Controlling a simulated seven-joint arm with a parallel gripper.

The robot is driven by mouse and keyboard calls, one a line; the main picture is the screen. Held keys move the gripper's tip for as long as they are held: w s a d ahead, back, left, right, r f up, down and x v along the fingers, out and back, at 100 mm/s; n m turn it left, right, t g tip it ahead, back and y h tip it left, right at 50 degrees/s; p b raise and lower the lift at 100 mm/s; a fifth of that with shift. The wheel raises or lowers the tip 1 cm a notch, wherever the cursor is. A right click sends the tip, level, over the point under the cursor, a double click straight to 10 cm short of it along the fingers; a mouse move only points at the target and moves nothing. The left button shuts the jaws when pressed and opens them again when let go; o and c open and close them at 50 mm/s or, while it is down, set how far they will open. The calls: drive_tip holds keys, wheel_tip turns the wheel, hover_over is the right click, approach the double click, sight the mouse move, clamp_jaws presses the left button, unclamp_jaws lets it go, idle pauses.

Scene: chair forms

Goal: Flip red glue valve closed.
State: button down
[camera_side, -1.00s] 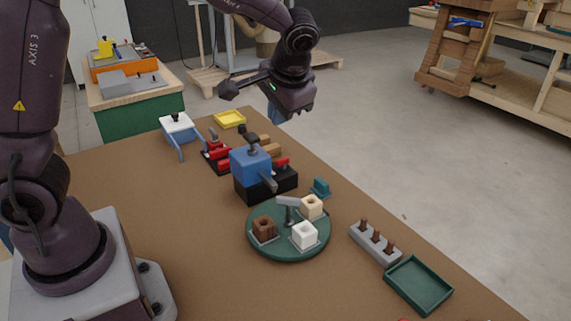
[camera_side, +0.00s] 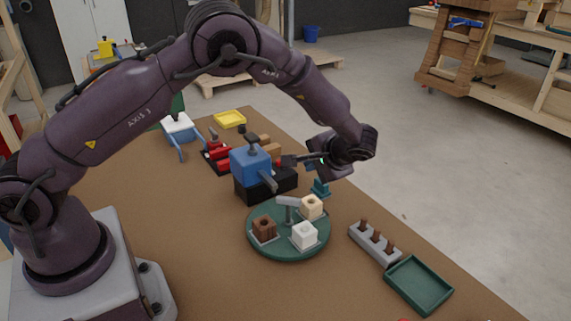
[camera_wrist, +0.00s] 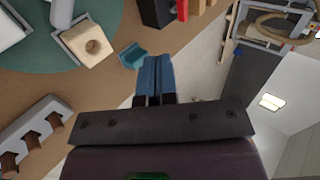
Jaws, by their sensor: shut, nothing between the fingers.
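A small red part, which looks like the red valve lever (camera_wrist: 182,9), shows at the top of the wrist view beside a black block (camera_wrist: 155,12). In the side view the black base (camera_side: 262,186) carries a blue block (camera_side: 250,165), and the lever is mostly hidden behind my gripper. I cannot tell the lever's exact position.
A green turntable (camera_side: 288,248) with several blocks stands in front of the blue unit. A teal piece (camera_side: 320,188) lies just below my gripper. A grey peg rack (camera_side: 374,244) and green tray (camera_side: 418,285) are at right. Red clamps (camera_side: 218,153) stand behind at left.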

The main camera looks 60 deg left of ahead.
sight(279, 166)
drive_tip(key=x, duration=1)
drive_tip(key=a, duration=0.2)
drive_tip(key=shift+a, duration=1.05)
drive_tip(key=shift+s+a+m+t, duration=0.1)
drive_tip(key=shift+s+m+t, duration=0.15)
drive_tip(key=shift+m+t, duration=0.5)
drive_tip(key=shift+s+a, duration=0.1)
drive_tip(key=shift+s, duration=0.05)
